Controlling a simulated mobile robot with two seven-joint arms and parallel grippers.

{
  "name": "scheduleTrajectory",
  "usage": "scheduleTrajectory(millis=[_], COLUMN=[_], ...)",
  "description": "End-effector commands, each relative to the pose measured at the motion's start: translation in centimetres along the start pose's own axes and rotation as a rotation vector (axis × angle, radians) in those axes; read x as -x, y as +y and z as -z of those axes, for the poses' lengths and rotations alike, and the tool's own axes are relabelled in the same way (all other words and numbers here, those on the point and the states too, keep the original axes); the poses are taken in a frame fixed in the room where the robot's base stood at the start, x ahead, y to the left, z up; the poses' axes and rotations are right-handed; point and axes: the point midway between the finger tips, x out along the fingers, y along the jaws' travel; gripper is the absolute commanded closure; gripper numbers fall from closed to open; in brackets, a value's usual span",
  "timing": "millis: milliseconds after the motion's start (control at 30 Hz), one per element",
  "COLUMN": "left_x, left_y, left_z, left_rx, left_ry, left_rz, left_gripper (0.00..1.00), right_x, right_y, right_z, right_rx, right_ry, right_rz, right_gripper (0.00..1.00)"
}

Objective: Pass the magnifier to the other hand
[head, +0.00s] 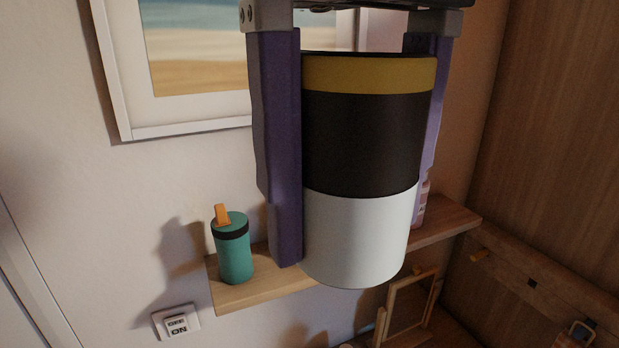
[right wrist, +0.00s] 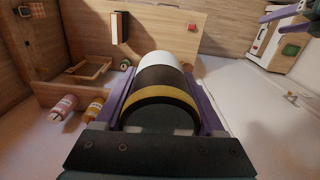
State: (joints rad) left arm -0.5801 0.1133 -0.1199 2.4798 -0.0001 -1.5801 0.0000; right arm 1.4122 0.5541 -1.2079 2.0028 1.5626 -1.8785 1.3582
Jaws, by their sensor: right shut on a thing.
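The magnifier (head: 362,145) appears as a thick cylinder with a gold band, a black middle and a white lower part. It fills the centre of the head view, upright and slightly tilted. My right gripper (head: 350,238) reaches down from above, with its purple fingers shut on the cylinder's two sides. The right wrist view shows the magnifier (right wrist: 158,78) between the fingers, its gold-banded end nearest the camera. Purple parts that look like my left gripper (right wrist: 290,20) show at that view's top right corner. Their opening is unclear.
A wooden wall shelf (head: 255,288) lies behind the magnifier, holding a teal bottle (head: 233,248) and a partly hidden pink bottle (head: 420,207). A picture frame (head: 185,130) and a switch (head: 176,323) are on the wall. A yellow bottle (right wrist: 94,108) shows in the right wrist view.

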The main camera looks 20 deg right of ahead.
Motion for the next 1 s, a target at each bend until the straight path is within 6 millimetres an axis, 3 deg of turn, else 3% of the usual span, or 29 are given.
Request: scheduleTrajectory(millis=[300, 500, 700, 1000], left_x=[0.0, 0.0, 0.0, 0.0], left_y=[-0.1, -0.2, -0.2, -0.2], left_z=[0.0, -0.1, -0.1, -0.1], left_rx=[-0.006, -0.009, -0.010, -0.009], left_ry=[-0.001, -0.002, -0.002, -0.001], left_rz=[0.004, 0.007, 0.007, 0.007], left_gripper=[0.30, 0.30, 0.30, 0.30], right_x=[1.4, 2.1, 2.4, 2.5], right_y=[-8.2, -12.0, -13.7, -14.1], right_z=[2.7, 3.9, 4.6, 6.7], right_rx=[0.077, 0.115, 0.131, 0.130], right_ry=[0.001, 0.000, 0.000, 0.000], right_rz=[0.000, -0.002, -0.001, 0.000], right_gripper=[0.91, 0.91, 0.91, 0.91])
